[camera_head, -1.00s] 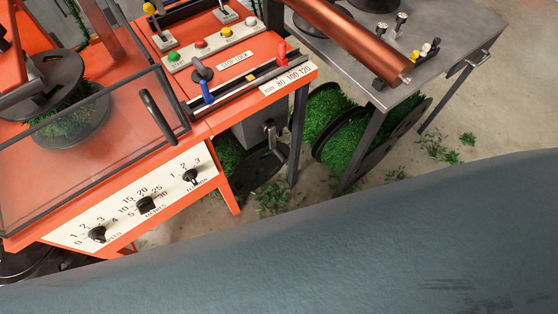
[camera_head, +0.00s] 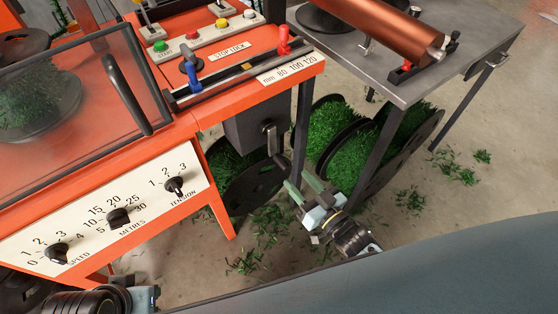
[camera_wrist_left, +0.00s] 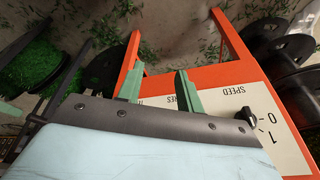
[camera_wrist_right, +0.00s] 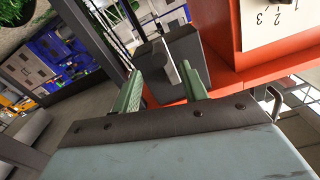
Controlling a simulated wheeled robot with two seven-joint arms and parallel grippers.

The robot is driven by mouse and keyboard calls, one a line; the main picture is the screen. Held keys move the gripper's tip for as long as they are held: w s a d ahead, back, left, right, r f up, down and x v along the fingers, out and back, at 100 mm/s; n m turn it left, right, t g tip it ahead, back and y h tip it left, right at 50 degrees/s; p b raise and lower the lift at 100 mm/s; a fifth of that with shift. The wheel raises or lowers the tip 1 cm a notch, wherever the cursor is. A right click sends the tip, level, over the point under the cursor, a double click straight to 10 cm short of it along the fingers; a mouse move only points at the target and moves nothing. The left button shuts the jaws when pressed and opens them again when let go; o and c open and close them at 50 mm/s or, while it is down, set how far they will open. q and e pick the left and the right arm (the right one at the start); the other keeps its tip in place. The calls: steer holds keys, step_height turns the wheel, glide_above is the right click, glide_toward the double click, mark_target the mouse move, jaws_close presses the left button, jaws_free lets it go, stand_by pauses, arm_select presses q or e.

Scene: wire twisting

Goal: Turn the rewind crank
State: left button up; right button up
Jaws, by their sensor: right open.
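The rewind crank (camera_head: 270,139) is a dark grey arm on the side of a grey box (camera_head: 248,130) under the orange machine's right end. My right gripper (camera_head: 302,187) is below and nearer than the crank in the head view, open and empty, fingers pointing up toward it. In the right wrist view the crank (camera_wrist_right: 166,62) shows ahead, between the open fingers (camera_wrist_right: 162,80), apparently without contact. My left wrist is at the bottom left of the head view. In the left wrist view the left gripper (camera_wrist_left: 158,90) is open and empty, facing the control panel (camera_wrist_left: 245,115).
Spools of green wire (camera_head: 352,150) stand on the floor right of the box. A table leg (camera_head: 301,130) rises close beside the crank. A grey table (camera_head: 400,70) stands at the right. Green clippings litter the floor.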

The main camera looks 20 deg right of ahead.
mark_target(274, 153)
steer(key=b+x, duration=0.2)
steer(key=x, duration=0.6)
steer(key=shift+w+a+f, duration=0.1)
steer(key=shift+w+f, duration=0.05)
steer(key=shift+w, duration=0.15)
arm_select(q)
steer(key=w+d+r+t+h, duration=0.1)
steer(key=w+d+r+t, duration=0.3)
steer(key=w+r+t, duration=0.2)
steer(key=shift+w+h+b, duration=0.35)
steer(key=shift+w+h, duration=0.05)
steer(key=shift+w, duration=0.55)
arm_select(e)
steer(key=shift+w+a, duration=0.2)
steer(key=shift+w, duration=0.25)
jaws_close()
